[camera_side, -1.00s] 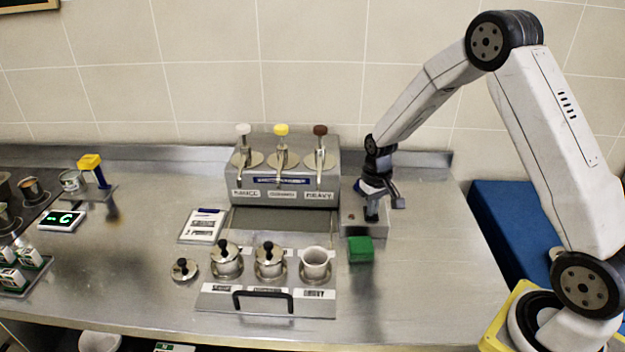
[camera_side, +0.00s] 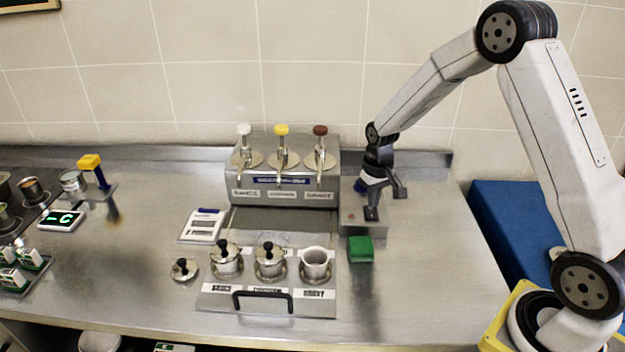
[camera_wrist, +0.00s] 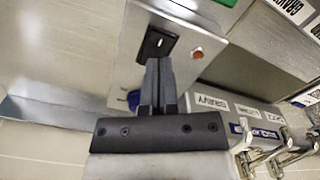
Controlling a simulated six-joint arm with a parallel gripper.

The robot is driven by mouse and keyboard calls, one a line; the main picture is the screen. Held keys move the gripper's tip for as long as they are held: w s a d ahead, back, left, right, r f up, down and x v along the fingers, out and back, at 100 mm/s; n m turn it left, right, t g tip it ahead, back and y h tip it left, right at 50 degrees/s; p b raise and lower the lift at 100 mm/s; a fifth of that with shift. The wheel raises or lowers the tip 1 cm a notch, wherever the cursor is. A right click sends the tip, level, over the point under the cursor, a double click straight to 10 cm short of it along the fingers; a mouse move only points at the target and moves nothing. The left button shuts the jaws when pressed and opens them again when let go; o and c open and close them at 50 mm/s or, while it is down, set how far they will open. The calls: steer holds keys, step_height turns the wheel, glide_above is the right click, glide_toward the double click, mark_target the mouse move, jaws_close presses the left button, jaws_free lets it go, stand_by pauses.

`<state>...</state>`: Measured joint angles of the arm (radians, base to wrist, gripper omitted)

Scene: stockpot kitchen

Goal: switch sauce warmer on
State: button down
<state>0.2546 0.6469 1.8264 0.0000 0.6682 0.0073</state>
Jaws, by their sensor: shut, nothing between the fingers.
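The steel sauce unit (camera_side: 284,197) with three pumps stands against the back wall. A small steel control box (camera_side: 350,224) is at its right side. In the wrist view the box (camera_wrist: 212,72) carries a dark rocker switch (camera_wrist: 156,44), a red-orange lamp or button (camera_wrist: 197,53) and a blue knob (camera_wrist: 133,99). I cannot tell whether the lamp is lit or which way the rocker is set. My gripper (camera_side: 371,212) is shut and empty, pointing down over the box. In the wrist view its fingertips (camera_wrist: 158,62) overlap the rocker's near end; contact cannot be told.
A green block (camera_side: 360,250) lies just in front of the box. A rack (camera_side: 215,302) with lidded pots and an open cup stands in front of the sauce unit. A loose lid (camera_side: 184,270) and a white card (camera_side: 203,226) lie left. The counter right of the block is clear.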

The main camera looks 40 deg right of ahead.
mark_target(372, 216)
steer(key=shift+r, duration=2.05)
steer(key=shift+s, duration=0.1)
steer(key=s+a+r+n+t, duration=0.2)
steer(key=s+a+n, duration=0.1)
steer(key=s+a, duration=0.8)
steer(key=s, duration=0.4)
steer(key=shift+a+r+t, duration=0.15)
steer(key=shift+r+t, duration=0.1)
steer(key=shift+t, duration=0.05)
steer(key=c, duration=1.3)
jaws_free()
